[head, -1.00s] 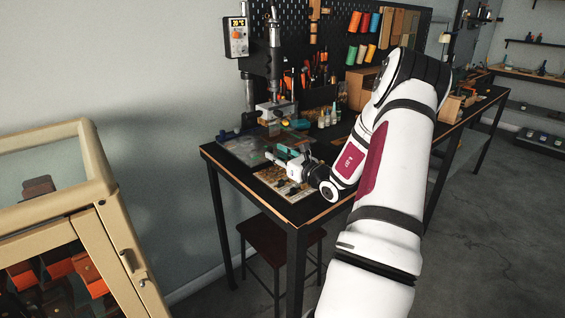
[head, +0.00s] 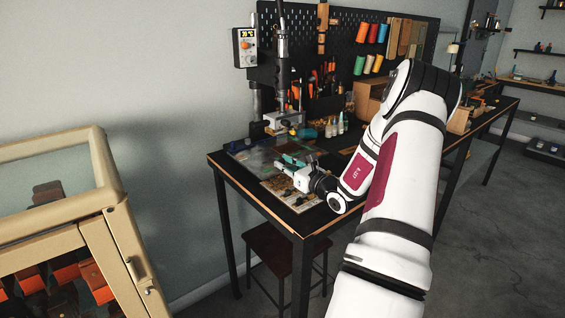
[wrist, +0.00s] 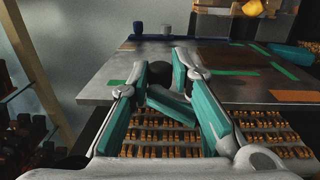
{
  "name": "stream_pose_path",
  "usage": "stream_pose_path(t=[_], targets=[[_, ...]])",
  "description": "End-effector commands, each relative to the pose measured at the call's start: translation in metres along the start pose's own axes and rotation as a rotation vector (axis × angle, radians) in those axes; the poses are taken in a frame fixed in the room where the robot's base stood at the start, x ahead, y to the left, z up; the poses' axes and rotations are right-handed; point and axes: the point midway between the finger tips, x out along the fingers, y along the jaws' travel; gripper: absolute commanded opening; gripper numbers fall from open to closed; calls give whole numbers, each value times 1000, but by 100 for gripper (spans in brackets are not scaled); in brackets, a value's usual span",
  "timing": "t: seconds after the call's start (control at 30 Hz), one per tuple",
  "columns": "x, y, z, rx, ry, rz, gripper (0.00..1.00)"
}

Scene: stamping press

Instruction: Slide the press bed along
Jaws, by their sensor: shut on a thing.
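The press bed is a flat grey plate (wrist: 225,88) with green and orange tape strips, lying at the bench's front left. It also shows in the head view (head: 244,154), below the stamping press (head: 283,75). A dark round knob (wrist: 160,70) stands at the bed's near edge in the wrist view. My gripper (wrist: 161,76) has its teal-padded fingers on either side of this knob and is shut on it. In the head view my gripper (head: 284,166) reaches low over the bench's front, and the knob is hidden there.
A mat with rows of small brass pieces (wrist: 165,135) lies under my gripper. Several small bottles (head: 340,124) stand behind on the bench (head: 262,210). A tan-framed cabinet (head: 88,215) stands at the left. A dark stool (head: 275,255) is below the bench.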

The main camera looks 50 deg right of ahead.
Motion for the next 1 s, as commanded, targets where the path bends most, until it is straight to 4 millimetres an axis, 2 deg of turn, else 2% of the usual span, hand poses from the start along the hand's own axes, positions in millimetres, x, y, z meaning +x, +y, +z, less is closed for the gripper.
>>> stream_pose_path(t=[1.0], targets=[[-66, 4, -2, 2, 6, 1, 0]])
